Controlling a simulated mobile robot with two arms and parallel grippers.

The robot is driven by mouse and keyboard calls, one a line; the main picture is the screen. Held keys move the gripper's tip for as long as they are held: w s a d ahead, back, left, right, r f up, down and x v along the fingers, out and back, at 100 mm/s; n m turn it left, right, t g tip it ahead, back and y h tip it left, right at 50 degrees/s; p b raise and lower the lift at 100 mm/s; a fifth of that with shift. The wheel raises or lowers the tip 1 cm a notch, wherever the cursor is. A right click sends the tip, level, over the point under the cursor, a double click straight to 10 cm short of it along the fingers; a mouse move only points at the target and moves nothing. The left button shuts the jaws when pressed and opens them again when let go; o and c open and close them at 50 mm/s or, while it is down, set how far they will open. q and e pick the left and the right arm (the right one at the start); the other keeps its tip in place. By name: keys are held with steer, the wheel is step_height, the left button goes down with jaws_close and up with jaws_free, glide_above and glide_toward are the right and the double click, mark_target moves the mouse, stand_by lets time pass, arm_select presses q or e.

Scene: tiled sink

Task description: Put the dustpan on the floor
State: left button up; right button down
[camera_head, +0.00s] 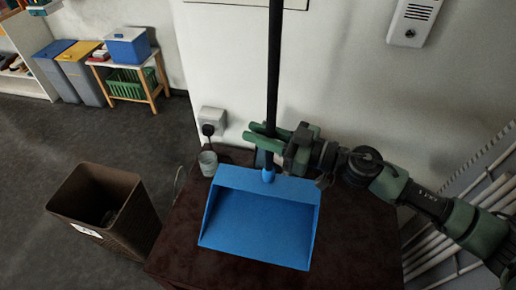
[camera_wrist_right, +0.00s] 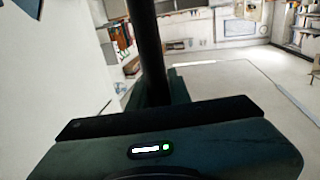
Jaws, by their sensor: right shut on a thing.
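The blue dustpan (camera_head: 258,220) with a long black upright handle (camera_head: 274,70) is at the dark red-brown cabinet top (camera_head: 350,245); I cannot tell whether its pan touches that surface. My right gripper (camera_head: 266,136) comes in from the right and is shut on the handle just above the pan. In the right wrist view, the black handle (camera_wrist_right: 147,50) rises from between the fingers, which are mostly hidden behind the gripper body. My left gripper is not in view.
A brown bin (camera_head: 122,230) stands on the grey floor (camera_head: 45,150) left of the cabinet. A small cup (camera_head: 208,163) sits near the cabinet's back left, below a wall socket (camera_head: 212,121). White pipes (camera_head: 470,225) are at right. Open floor lies at left.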

step_height(320, 180, up, 6)
steer(key=p, duration=0.1)
steer(key=s+f+m+t+h, duration=0.3)
steer(key=s+f+m+t, duration=0.1)
steer(key=s+f, duration=0.15)
steer(key=s+d+f+m+t+h, duration=0.2)
steer(key=s+d+m+h, duration=0.2)
steer(key=d+h, duration=0.2)
steer(key=s+d+f+m+t+h, duration=0.3)
steer(key=d+h, duration=0.3)
steer(key=d, duration=0.3)
steer(key=shift+s+m+h, duration=0.4)
steer(key=shift+s+m, duration=0.2)
steer(key=shift+s, duration=0.3)
steer(key=shift+d, duration=0.1)
